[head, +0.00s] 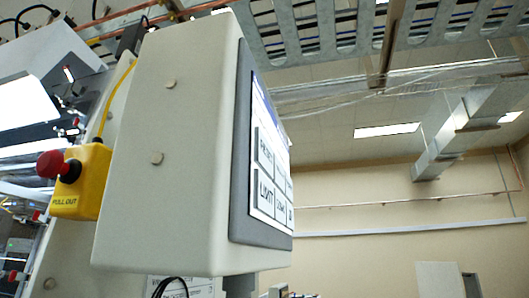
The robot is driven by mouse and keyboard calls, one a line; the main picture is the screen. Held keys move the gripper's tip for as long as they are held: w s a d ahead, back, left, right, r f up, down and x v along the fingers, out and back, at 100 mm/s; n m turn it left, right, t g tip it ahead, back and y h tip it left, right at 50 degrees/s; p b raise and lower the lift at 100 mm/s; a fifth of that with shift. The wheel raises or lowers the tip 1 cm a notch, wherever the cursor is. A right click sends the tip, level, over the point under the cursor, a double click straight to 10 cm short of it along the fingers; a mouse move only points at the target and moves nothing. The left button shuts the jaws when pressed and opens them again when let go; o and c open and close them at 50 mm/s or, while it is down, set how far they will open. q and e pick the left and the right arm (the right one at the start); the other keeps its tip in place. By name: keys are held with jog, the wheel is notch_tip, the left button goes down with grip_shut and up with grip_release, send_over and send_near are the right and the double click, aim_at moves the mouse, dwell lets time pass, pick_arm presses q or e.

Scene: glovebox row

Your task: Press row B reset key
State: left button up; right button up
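A large pale control panel box (165,170) fills the middle of the head view, seen close and from its side. Its dark-framed screen (268,170) faces right and shows at a steep angle. Blocky keys on the screen show dark lettering that is hard to read at this slant. Neither of my grippers is in view.
A yellow box (82,182) with a red push button (52,164) and "PULL OUT" lettering is at the panel's left. A cable tray (330,38) and a duct (455,130) run overhead. The space right of the screen looks open, back to a beige wall (380,262).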

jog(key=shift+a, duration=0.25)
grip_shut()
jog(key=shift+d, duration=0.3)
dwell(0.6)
